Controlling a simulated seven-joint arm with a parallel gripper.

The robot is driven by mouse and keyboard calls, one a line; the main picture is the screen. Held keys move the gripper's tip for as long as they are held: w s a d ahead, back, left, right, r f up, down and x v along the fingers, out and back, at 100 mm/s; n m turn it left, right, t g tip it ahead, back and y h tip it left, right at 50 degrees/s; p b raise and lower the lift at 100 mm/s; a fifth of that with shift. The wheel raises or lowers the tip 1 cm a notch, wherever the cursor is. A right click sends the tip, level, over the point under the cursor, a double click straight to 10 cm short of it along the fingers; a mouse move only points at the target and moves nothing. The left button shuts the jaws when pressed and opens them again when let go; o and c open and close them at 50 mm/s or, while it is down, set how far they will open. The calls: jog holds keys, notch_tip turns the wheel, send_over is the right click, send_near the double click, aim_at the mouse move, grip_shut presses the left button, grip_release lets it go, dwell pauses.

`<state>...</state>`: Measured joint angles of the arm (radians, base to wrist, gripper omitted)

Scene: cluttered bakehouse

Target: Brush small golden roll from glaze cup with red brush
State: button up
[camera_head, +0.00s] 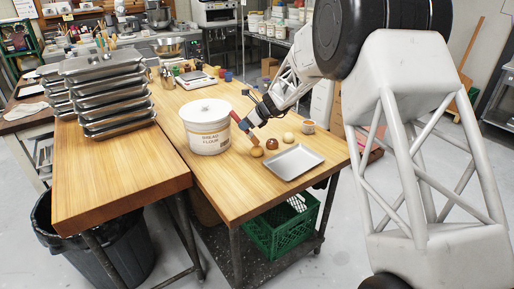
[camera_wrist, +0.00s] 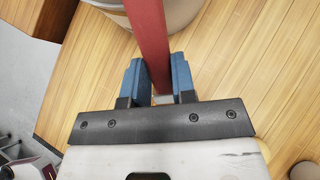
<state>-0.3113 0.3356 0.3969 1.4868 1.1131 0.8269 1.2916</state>
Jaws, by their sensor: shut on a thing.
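My gripper (camera_head: 247,123) is shut on the red brush (camera_head: 239,121), beside the flour tub. In the wrist view the blue fingers of my gripper (camera_wrist: 158,79) stand on either side of the red handle (camera_wrist: 148,35). The brush slants, its lower end just above or at the small golden roll (camera_head: 257,152); I cannot tell whether they touch. The glaze cup (camera_head: 308,127), small and brownish-white, stands upright to the right on the table. The bristles are hidden in the wrist view.
A white bread flour tub (camera_head: 207,137) stands close left of the brush. A brown roll (camera_head: 272,144) and a pale roll (camera_head: 288,137) sit between the golden roll and cup. A metal tray (camera_head: 292,163) lies in front. Stacked trays (camera_head: 110,90) stand on the left table.

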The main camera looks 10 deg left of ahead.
jog(key=shift+s, duration=0.2)
dwell(0.3)
jog(key=shift+s+a, duration=0.15)
jog(key=shift+s, duration=0.55)
jog(key=shift+w+f, duration=0.1)
jog(key=shift+w, duration=0.1)
jog(key=shift+w, duration=0.7)
dwell(0.4)
jog(key=shift+s, duration=0.2)
jog(key=shift+s, duration=0.7)
